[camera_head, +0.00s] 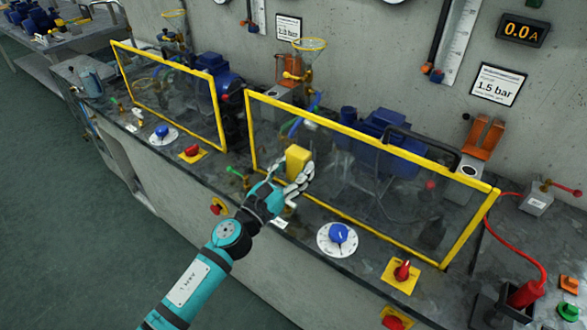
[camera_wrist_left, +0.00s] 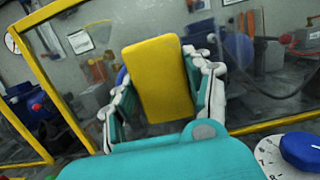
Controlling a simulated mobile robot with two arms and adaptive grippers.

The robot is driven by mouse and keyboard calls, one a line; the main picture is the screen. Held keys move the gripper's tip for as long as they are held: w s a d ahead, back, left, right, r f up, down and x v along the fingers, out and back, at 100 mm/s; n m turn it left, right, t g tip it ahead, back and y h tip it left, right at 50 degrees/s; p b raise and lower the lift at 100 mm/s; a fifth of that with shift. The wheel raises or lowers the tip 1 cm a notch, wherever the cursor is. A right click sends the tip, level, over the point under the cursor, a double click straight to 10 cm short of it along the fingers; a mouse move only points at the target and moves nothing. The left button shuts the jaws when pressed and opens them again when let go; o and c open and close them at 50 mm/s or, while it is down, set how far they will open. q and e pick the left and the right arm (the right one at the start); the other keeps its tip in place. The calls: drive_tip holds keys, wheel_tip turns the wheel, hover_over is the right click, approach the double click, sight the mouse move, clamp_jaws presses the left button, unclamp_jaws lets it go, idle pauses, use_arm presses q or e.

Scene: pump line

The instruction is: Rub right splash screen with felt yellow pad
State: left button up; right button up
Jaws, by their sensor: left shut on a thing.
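The right splash screen (camera_head: 385,200) is a clear panel in a yellow frame, standing upright on the bench. My left gripper (camera_head: 297,172) is shut on the yellow felt pad (camera_head: 298,159), in front of the left part of this screen. In the left wrist view the pad (camera_wrist_left: 158,78) sits between the two fingers of the gripper (camera_wrist_left: 160,90), with the clear panel (camera_wrist_left: 262,85) behind it. I cannot tell whether the pad touches the panel. My right gripper is not in view.
A left splash screen (camera_head: 170,98) stands further along the bench. A blue dial (camera_head: 338,234) and a red switch (camera_head: 402,271) sit on the bench edge in front of the right screen. A blue pump (camera_head: 375,140) is behind it. A red hose (camera_head: 535,262) lies at right.

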sight(294, 160)
use_arm(q)
drive_tip(key=shift+b+x, duration=0.3)
drive_tip(key=shift+x, duration=0.55)
idle(0.3)
drive_tip(key=shift+f, duration=0.15)
drive_tip(key=shift+s+d, duration=1.2)
drive_tip(key=shift+d, duration=0.25)
drive_tip(key=shift+s+d+p, duration=0.1)
drive_tip(key=shift+s+d, duration=0.6)
drive_tip(key=shift+d, duration=0.3)
drive_tip(key=shift+s+d+p, duration=0.15)
drive_tip(key=shift+s+d, duration=0.5)
drive_tip(key=shift+d, duration=0.4)
drive_tip(key=shift+s+d+p, duration=0.1)
drive_tip(key=shift+s+d, duration=0.6)
drive_tip(key=shift+d, duration=0.3)
